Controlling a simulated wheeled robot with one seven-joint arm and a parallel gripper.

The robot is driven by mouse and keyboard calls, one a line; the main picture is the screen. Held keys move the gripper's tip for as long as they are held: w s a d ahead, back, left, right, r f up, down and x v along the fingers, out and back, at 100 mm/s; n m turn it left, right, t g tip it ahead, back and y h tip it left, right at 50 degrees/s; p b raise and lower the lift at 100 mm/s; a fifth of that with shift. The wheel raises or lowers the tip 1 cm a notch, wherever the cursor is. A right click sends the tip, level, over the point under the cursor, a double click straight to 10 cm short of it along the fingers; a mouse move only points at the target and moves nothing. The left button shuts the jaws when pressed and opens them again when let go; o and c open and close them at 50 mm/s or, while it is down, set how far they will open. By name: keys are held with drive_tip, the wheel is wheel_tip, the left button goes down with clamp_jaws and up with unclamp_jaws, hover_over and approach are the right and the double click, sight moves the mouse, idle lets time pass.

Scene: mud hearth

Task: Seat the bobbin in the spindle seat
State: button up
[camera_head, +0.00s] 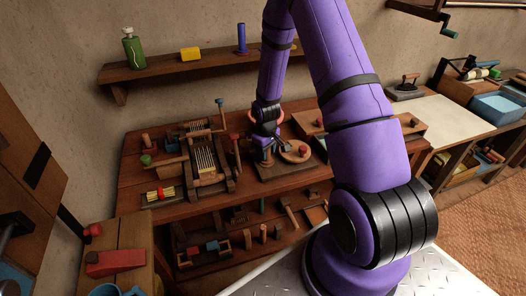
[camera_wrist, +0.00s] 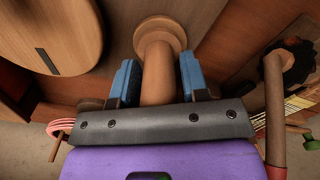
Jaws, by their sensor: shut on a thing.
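The bobbin (camera_wrist: 157,75) is a light brown wooden cylinder between the two blue fingers of my gripper (camera_wrist: 157,82) in the wrist view. My gripper is shut on it. A round wooden flange (camera_wrist: 160,32) shows at its far end, close to a wooden surface; I cannot tell whether it touches. In the head view my gripper (camera_head: 267,147) is low over a wooden base board (camera_head: 285,172) on the bench. The spindle seat cannot be made out clearly.
A round wooden disc (camera_wrist: 45,30) lies beside the bobbin; in the head view it bears a red knob (camera_head: 302,149). A rod with a red end (camera_wrist: 275,110) stands close on the other side. A loom-like frame (camera_head: 203,158) stands left on the bench.

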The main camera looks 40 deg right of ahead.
drive_tip(key=shift+f, duration=0.1)
drive_tip(key=o, duration=0.9)
drive_tip(key=shift+f, duration=0.1)
drive_tip(key=s+a+r+t, duration=0.1)
drive_tip(key=s+a+r, duration=0.15)
drive_tip(key=r, duration=0.85)
drive_tip(key=s+a+r+m+t+h, duration=0.1)
drive_tip(key=s+a+r, duration=0.15)
drive_tip(key=r, duration=0.95)
drive_tip(key=s+a+r, duration=0.2)
drive_tip(key=s+r, duration=0.1)
drive_tip(key=r, duration=0.8)
drive_tip(key=s+a+r+t, duration=0.1)
drive_tip(key=s+a+r, duration=0.1)
drive_tip(key=s, duration=0.4)
drive_tip(key=s+a+r+m+t, duration=0.1)
drive_tip(key=s+a+r, duration=0.1)
drive_tip(key=s+r, duration=0.3)
drive_tip(key=s+a+r+t+y, duration=0.1)
drive_tip(key=s+a+r, duration=0.1)
drive_tip(key=s, duration=0.6)
drive_tip(key=shift+r+m, duration=0.4)
drive_tip(key=shift+r, duration=0.4)
